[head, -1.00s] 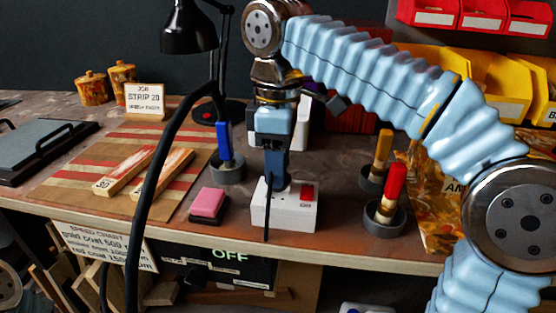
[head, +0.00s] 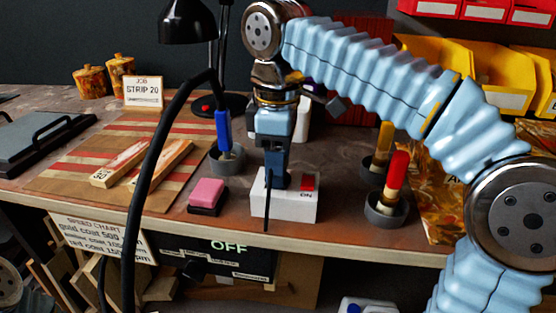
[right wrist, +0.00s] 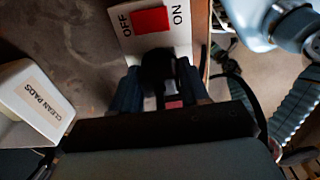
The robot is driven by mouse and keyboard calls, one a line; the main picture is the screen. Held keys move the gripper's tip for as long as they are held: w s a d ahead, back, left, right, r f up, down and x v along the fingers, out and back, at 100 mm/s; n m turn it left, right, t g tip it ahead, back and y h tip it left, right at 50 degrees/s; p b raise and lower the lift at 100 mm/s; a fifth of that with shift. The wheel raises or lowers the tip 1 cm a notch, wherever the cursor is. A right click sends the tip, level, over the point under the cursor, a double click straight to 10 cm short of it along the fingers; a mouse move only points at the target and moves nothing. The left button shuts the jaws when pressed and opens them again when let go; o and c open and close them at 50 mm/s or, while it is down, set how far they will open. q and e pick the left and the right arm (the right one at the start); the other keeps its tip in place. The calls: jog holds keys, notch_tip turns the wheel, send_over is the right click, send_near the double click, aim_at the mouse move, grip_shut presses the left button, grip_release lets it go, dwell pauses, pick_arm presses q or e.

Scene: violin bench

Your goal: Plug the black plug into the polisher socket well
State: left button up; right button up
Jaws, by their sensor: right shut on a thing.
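A white box (head: 300,208) with a red ON/OFF switch stands at the bench's front edge. My right gripper (head: 277,182), pointing down, is shut on the black plug (right wrist: 160,72) at the box's top. The plug is mostly hidden by the fingers in the head view; a black cord (head: 267,215) hangs in front of the box. In the right wrist view the plug is dark and blurred, beside the box's OFF/ON face (right wrist: 150,22). The socket well is hidden, so I cannot tell whether the plug is in it. My left gripper is not in view.
A pink pad (head: 207,192) lies left of the box. Grey cups with a blue tool (head: 223,130) and a red-handled tool (head: 396,175) stand either side. A black curved tube (head: 150,180) crosses the front left. A panel below reads OFF (head: 228,246).

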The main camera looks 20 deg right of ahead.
jog(key=shift+f, duration=0.15)
jog(key=o, duration=1.1)
jog(key=shift+c, duration=0.2)
notch_tip(320, 180, up, 14)
jog(key=p, duration=0.7)
jog(key=shift+f, duration=0.15)
